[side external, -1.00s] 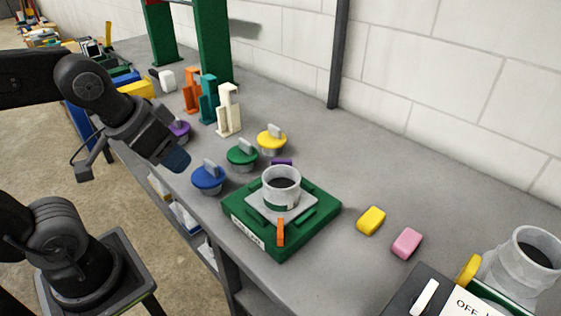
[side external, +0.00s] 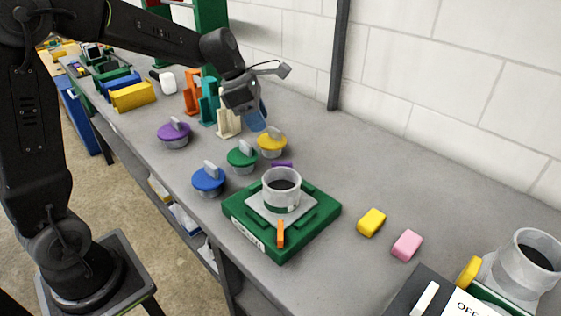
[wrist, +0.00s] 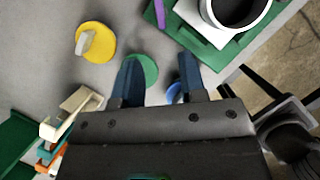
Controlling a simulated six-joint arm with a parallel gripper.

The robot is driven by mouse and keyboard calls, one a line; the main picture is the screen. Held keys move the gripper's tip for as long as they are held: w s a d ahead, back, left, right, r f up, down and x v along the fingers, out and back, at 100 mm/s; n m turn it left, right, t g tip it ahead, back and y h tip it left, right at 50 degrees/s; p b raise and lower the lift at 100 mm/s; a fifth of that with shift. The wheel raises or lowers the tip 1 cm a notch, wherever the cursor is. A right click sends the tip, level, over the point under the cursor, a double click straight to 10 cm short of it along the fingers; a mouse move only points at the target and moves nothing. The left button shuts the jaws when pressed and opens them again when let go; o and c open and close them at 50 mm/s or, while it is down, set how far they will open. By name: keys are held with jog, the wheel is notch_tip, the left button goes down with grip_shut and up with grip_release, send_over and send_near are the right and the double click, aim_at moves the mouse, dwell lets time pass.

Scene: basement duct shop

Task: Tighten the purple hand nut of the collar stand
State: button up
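The collar stand has a green base (side external: 305,236) with a grey plate and a white round collar (side external: 282,188) standing upright on it. The purple hand nut (side external: 283,164) shows only as a small strip behind the collar. In the wrist view the purple nut (wrist: 160,13) is at the top edge, beside the collar (wrist: 236,10), and is cut off by the frame. An orange piece (side external: 280,234) sits on the stand's near side. My gripper (side external: 256,118) is above the bench, behind the yellow knob lid. In the wrist view my gripper's (wrist: 160,75) blue fingers are apart and empty.
Yellow (side external: 271,142), green (side external: 241,156), blue (side external: 208,180) and purple (side external: 173,134) knob-topped lids stand left of the stand. Orange, teal and white holders (side external: 228,122) are behind them. Yellow (side external: 371,222) and pink (side external: 407,244) blocks lie right. A wall borders the bench.

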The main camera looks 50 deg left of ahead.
aim_at(281, 162)
jog(key=x, duration=1.3)
jog(key=shift+w+d+f, duration=0.1)
jog(key=shift+f, duration=0.25)
jog(key=shift+c, duration=0.4)
grip_shut()
